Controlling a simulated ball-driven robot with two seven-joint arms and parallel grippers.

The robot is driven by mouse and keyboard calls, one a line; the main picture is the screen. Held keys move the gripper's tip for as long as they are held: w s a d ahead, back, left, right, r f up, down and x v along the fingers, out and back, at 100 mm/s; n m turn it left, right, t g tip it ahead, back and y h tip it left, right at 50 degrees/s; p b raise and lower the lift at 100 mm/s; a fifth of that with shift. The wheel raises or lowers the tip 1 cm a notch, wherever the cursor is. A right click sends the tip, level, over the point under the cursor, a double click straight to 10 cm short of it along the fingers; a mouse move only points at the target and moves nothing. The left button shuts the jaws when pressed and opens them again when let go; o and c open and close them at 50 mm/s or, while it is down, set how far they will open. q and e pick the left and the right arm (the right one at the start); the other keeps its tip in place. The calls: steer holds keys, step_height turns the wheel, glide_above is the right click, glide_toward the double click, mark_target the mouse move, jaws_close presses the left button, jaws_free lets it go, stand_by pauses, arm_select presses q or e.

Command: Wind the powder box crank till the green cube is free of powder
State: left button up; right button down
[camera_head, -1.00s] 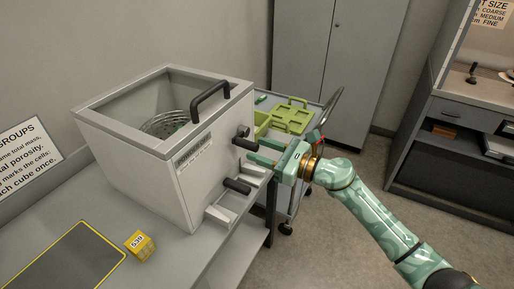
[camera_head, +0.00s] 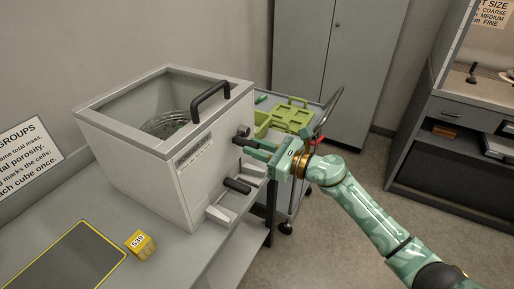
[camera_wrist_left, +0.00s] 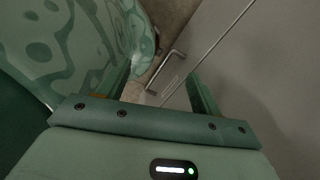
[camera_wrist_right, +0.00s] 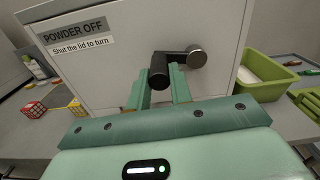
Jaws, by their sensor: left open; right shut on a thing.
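The powder box (camera_head: 183,188) is a pale grey cabinet on the bench, with a framed window lid that lies shut and a black handle (camera_head: 211,99) on it. Inside is a round wire basket (camera_head: 165,122); a little green shows in it, too small to tell how much powder covers the cube. The crank (camera_wrist_right: 196,57) is on the box's labelled face, its black grip (camera_wrist_right: 158,72) pointing out at me. My right gripper (camera_head: 246,147) is shut on that grip; its fingers also show in the right wrist view (camera_wrist_right: 160,88). My left gripper (camera_wrist_left: 160,92) is open and empty, away from the box.
A black-handled drawer (camera_head: 237,186) sits low on the box. A yellow cube (camera_head: 140,244) and a dark mat (camera_head: 72,262) lie on the bench. A cart with green trays (camera_head: 292,117) stands behind my right gripper. Grey cabinets (camera_head: 330,60) stand at the back.

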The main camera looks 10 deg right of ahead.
steer(key=r+m+p, duration=0.1)
steer(key=m+p, duration=0.1)
steer(key=m, duration=0.1)
steer(key=shift+w+d+r, duration=0.2)
steer(key=shift+r, duration=0.2)
steer(key=shift+w+d+r+m+p, duration=0.2)
steer(key=shift+r+m+p, duration=0.15)
steer(key=shift+m, duration=0.55)
steer(key=shift+w+d+r+m+p, duration=0.15)
steer(key=shift+m+p, duration=0.25)
steer(key=shift+m, duration=0.5)
steer(key=shift+a, duration=0.1)
steer(key=c, duration=1.3)
jaws_free()
steer(key=shift+o, duration=0.2)
steer(key=v, duration=1.6)
steer(key=shift+b, duration=0.35)
